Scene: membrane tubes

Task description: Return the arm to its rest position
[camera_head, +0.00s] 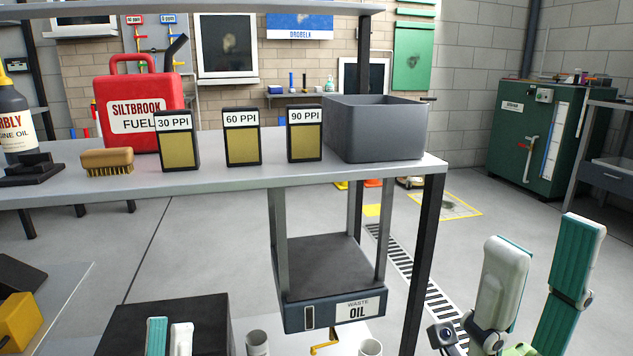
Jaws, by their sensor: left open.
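Neither of my grippers shows clearly in the head view. Teal and white links of my own arm stand folded upright at the lower right. Shorter teal and white parts, which look like my other arm, rise at the bottom left in front of a dark surface. Three labelled boxes, 30 PPI (178,143), 60 PPI (242,139) and 90 PPI (304,136), stand upright in a row on the grey shelf (230,180). No tube is clearly recognisable.
A grey bin (375,130) stands at the shelf's right end. A red fuel can (138,90), an oil bottle (14,110) and a brush (107,160) are on the left. A waste oil tray (335,305) sits lower. Open floor lies to the right of the shelf.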

